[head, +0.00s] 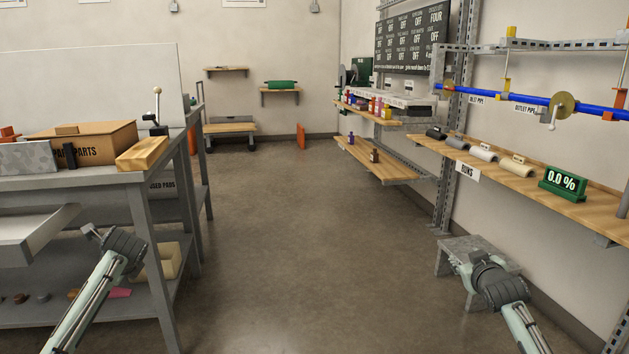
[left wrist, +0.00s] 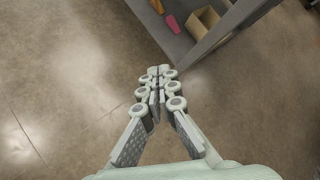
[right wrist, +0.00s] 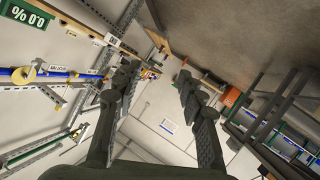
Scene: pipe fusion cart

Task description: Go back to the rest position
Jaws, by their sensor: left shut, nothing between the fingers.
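My left gripper (head: 90,232) is at the lower left of the head view, beside the grey workbench's front leg and lower shelf. In the left wrist view its fingers (left wrist: 158,72) meet at the tips, with nothing between them and the bare floor below. My right gripper (head: 452,264) is at the lower right of the head view, in front of a small grey metal stool (head: 478,246). Whether it touches the stool cannot be told. In the right wrist view its two dark fingers (right wrist: 157,72) stand apart, with nothing between them.
The workbench (head: 140,178) at left carries a cardboard parts box (head: 105,140) and a wooden block (head: 142,153). A wooden wall shelf (head: 545,190) at right holds several rolls and a green 0.0 % display (head: 563,184). Open floor (head: 310,230) lies between.

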